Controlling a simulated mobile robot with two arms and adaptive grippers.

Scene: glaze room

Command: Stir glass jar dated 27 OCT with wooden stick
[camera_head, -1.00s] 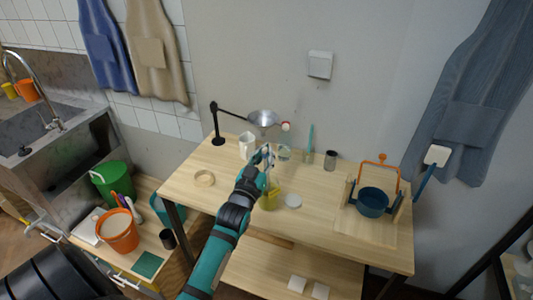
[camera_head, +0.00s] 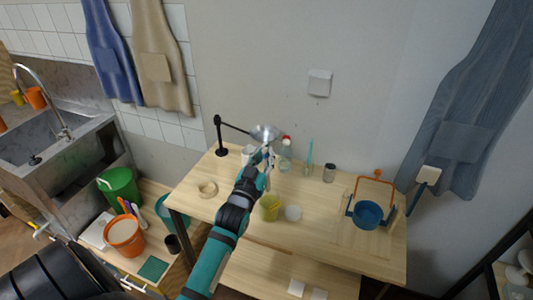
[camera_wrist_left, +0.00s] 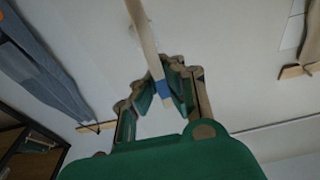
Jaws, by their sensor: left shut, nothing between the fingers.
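My left gripper (camera_head: 267,153) is shut above the back middle of the table, just left of a clear glass vessel (camera_head: 285,162) with red at its top. In the left wrist view a pale wooden stick (camera_wrist_left: 145,38) with a blue band (camera_wrist_left: 163,89) runs down to my left fingertips (camera_wrist_left: 170,82). I cannot tell whether it touches the fingers. A second clear jar (camera_head: 307,170) with a teal tool in it and a dark-looking jar (camera_head: 329,173) stand to the right. No date is readable on any jar. My right gripper is out of view.
A black lamp (camera_head: 218,135) reaches over the table's back left. A yellow cup (camera_head: 270,208), a white disc (camera_head: 293,213) and a wooden ring (camera_head: 208,189) lie on the table (camera_head: 235,205). A blue pot (camera_head: 367,214) stands right.

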